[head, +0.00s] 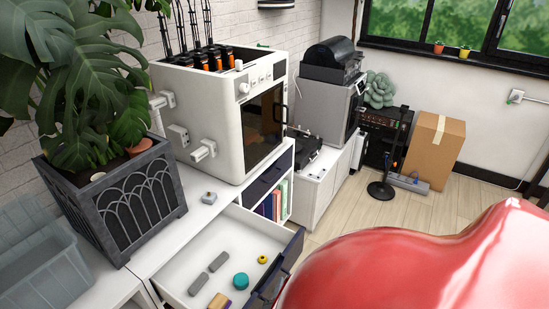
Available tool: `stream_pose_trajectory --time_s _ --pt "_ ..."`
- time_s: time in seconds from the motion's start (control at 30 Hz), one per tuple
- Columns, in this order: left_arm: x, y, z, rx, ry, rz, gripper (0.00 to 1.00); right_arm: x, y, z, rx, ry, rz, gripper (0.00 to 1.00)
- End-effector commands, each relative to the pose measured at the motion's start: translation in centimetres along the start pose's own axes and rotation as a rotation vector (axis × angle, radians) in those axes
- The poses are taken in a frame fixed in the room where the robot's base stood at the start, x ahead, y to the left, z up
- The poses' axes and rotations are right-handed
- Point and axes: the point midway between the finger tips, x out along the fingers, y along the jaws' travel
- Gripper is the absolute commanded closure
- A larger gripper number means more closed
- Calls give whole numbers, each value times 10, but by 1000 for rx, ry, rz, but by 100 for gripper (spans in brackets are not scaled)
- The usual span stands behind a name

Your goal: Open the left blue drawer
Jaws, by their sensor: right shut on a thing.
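The left blue drawer (291,248) is pulled out from the white cabinet, its dark blue front facing the lower right. Its white inside shows several small items, among them two grey bars, a teal round piece, a yellow ring and a yellow-purple block. My right gripper (271,287) is at the drawer front, shut on its handle. My red arm shell hides most of the gripper and the grip itself. My left gripper is out of view.
A white machine (222,115) stands on the cabinet above the drawer. A dark planter (118,205) and a grey bin (42,268) are at the left. Books (273,203) fill a shelf beside the drawer. A cardboard box (434,150) stands on the floor behind.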

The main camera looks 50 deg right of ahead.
Motion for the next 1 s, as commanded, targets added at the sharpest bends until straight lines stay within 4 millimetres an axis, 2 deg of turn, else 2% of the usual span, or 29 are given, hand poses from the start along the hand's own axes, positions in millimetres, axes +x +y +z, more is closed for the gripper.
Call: stream_pose_trajectory --time_s 0.37,0.4,0.47,0.8,1.0 --pt "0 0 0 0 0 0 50 0 -2 1 -1 1 -3 100" --pt "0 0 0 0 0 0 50 0 -2 1 -1 0 -3 84" --pt "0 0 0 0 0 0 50 0 -2 1 -1 0 -3 75" --pt "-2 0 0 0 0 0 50 -3 -2 1 -1 1 0 75" --pt "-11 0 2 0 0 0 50 -26 -3 -2 0 6 1 75"
